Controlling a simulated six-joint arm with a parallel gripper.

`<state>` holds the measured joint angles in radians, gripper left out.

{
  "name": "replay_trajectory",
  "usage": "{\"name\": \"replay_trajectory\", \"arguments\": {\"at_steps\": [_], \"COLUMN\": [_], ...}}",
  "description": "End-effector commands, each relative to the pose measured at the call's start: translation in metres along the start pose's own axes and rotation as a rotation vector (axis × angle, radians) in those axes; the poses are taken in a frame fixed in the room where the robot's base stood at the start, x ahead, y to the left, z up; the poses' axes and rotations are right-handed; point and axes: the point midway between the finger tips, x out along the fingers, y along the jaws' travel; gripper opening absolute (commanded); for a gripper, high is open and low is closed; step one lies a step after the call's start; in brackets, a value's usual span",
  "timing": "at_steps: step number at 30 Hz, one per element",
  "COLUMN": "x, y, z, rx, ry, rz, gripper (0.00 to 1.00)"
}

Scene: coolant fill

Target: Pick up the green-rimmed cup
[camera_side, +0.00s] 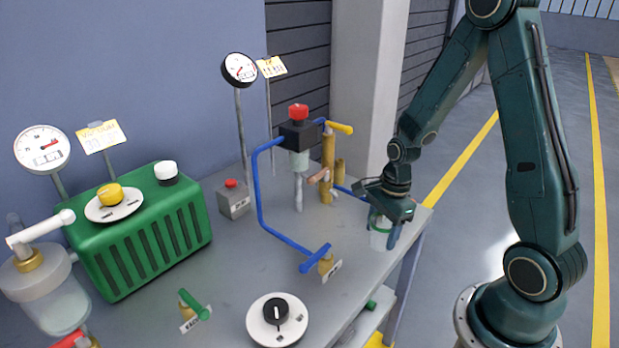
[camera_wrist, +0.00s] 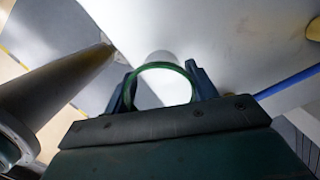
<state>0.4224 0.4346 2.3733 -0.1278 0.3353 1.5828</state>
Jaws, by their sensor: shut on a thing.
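The green-rimmed cup (camera_side: 379,237) is a clear cup near the right edge of the grey table (camera_side: 330,215). My gripper (camera_side: 388,225) points down over it, with its fingers on either side of the cup. In the wrist view, the cup's green rim (camera_wrist: 162,66) lies between the two dark fingers of my gripper (camera_wrist: 163,90), which is shut on it. The cup looks upright. Whether its base touches the table is not clear.
Blue pipes (camera_side: 262,195) with a black valve block (camera_side: 298,134) and brass fittings (camera_side: 328,165) stand left of my gripper. A green box (camera_side: 140,240), gauges (camera_side: 240,69) and a black-knobbed dial (camera_side: 277,318) are farther left. Open floor lies right of the table.

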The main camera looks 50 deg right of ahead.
Motion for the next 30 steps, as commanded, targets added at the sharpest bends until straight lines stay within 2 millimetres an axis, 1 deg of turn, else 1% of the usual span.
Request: {"name": "replay_trajectory", "arguments": {"at_steps": [11,21,25,30], "x": [-0.061,-0.126,-0.146,-0.163], "y": [-0.001,-0.001,-0.001,-0.001], "z": [0.007,0.015,0.018,0.020], "rx": [0.000,0.000,0.000,0.000], "ry": [0.001,0.000,0.000,0.000], "rz": [-0.008,-0.006,-0.006,-0.004], "gripper": [0.34,0.34,0.34,0.34]}}
